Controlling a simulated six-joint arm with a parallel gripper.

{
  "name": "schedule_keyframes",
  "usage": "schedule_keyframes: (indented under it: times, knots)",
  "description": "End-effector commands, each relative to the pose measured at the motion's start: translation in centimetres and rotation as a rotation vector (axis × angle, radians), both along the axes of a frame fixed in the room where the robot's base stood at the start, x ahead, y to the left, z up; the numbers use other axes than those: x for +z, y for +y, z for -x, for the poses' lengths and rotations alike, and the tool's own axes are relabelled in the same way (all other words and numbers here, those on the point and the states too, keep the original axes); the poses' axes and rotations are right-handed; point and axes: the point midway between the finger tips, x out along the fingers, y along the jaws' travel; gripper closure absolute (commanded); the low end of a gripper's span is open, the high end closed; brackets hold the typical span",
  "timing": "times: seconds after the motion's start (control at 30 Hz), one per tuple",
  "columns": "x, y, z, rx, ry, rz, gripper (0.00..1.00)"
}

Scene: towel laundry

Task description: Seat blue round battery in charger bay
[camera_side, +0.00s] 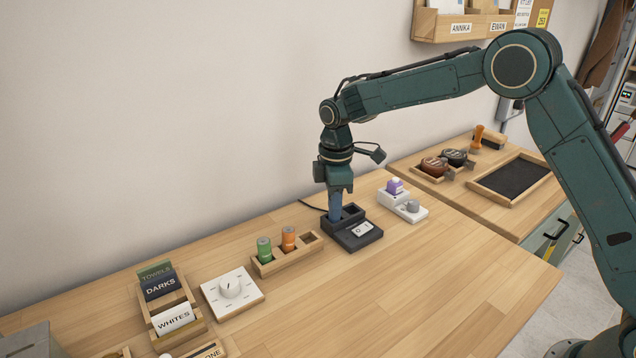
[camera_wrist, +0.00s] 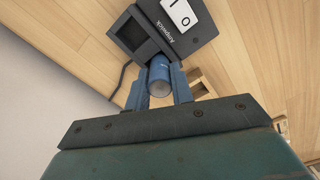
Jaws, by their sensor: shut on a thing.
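The blue round battery (camera_wrist: 160,80) is upright between the two fingers of my gripper (camera_wrist: 160,90), its pale end toward the wrist camera. The dark charger (camera_side: 358,238) sits on the bench; in the wrist view (camera_wrist: 188,49) one square bay beside the battery looks empty. In the side view my gripper (camera_side: 336,208) points straight down at the charger's left bay. The battery's lower end is hidden, so I cannot tell how deep it sits in the bay.
A wooden rack (camera_side: 287,256) to the left holds a green battery (camera_side: 264,249) and an orange battery (camera_side: 288,238), with an empty right slot. A white dial box (camera_side: 232,291) stands further left. A white stand with a purple item (camera_side: 395,187) is close right.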

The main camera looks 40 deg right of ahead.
Motion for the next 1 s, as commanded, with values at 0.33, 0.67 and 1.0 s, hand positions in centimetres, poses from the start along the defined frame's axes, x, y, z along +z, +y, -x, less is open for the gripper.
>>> schedule_keyframes:
  times: [0.33,0.67,1.0]
  knots:
    - [-0.02,0.0,0.0,0.0,0.0,0.0,1.0]
    - [-0.4,-0.01,0.0,0.0,0.0,0.0,1.0]
    - [-0.89,0.0,0.01,0.0,0.001,0.0,1.0]
